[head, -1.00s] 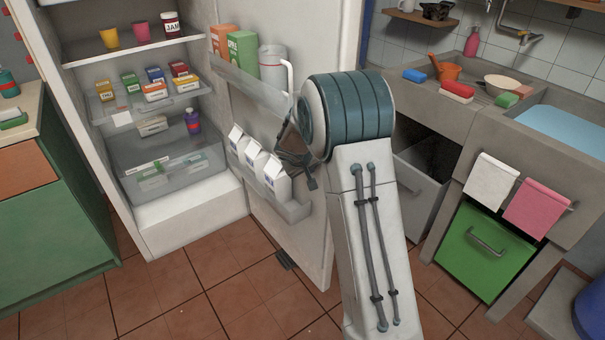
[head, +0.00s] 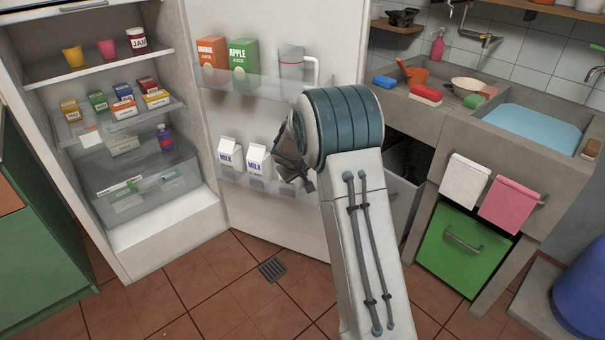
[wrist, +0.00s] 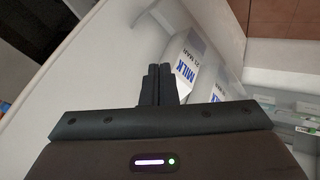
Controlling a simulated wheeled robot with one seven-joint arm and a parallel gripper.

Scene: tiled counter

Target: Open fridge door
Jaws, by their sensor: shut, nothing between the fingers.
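The fridge (head: 165,240) stands open at the left of the head view. Its door (head: 345,30) is swung wide to the right, with its inner side and shelves facing me. My gripper (head: 308,185) is at the inner side of the door, beside the milk cartons (head: 258,160) on the lower door shelf. In the wrist view, my gripper's fingers (wrist: 158,72) are together and empty, close to the door's inner panel (wrist: 105,70), with milk cartons (wrist: 190,62) just beyond. Whether the fingers touch the door I cannot tell.
Juice cartons (head: 243,60) and a clear pitcher (head: 291,63) stand on the upper door shelf. An open grey drawer (head: 402,205) is right of the door, below the sink counter. A green cabinet (head: 45,230) is at the left. Tiled floor (head: 240,310) is clear before the fridge.

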